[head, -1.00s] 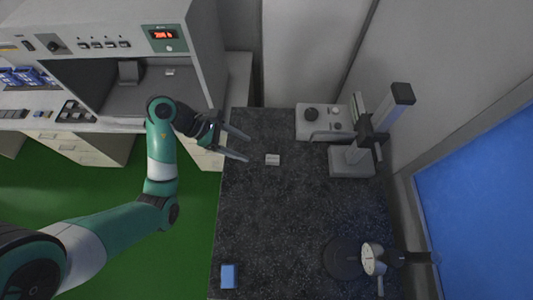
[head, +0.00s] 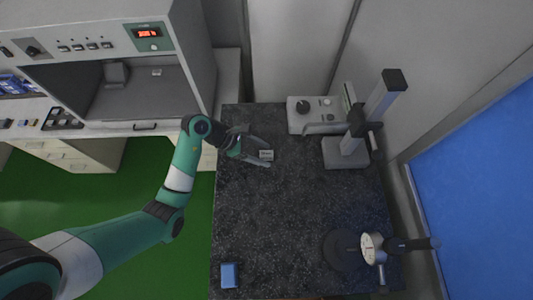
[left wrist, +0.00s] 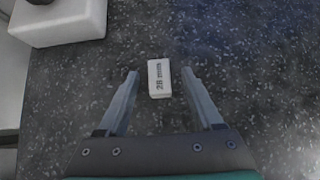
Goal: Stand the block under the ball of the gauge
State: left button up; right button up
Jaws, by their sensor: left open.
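A small pale block (head: 266,155) lies on the dark speckled table near its far end. In the left wrist view the block (left wrist: 159,78) is white and marked "28 mm". My left gripper (head: 268,152) is open, its fingers reaching toward the block. In the left wrist view its fingertips (left wrist: 160,73) are on either side of the block, with a gap on both sides. The gauge with a round white dial (head: 371,247) is on a stand at the near right of the table. Its ball cannot be made out. My right gripper is not in view.
A blue block (head: 229,275) lies at the near left table edge. A pale grey instrument (head: 303,118) and a second stand with a column (head: 346,154) are at the far right. The middle of the table (head: 283,210) is clear.

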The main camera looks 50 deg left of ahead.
pick_arm(q)
grip_shut()
dwell(0.3)
dwell(0.4)
notch_tip(320, 180, up, 3)
jog(key=shift+w+f, duration=0.1)
jog(key=s+f+p+v, duration=0.1)
jog(key=p+v, duration=0.4)
jog(key=v, duration=0.3)
jog(key=s+d+f+p+v, duration=0.1)
jog(key=s+p+v, duration=0.1)
jog(key=p+v, duration=0.4)
jog(key=v, duration=0.3)
jog(key=shift+s, duration=0.2)
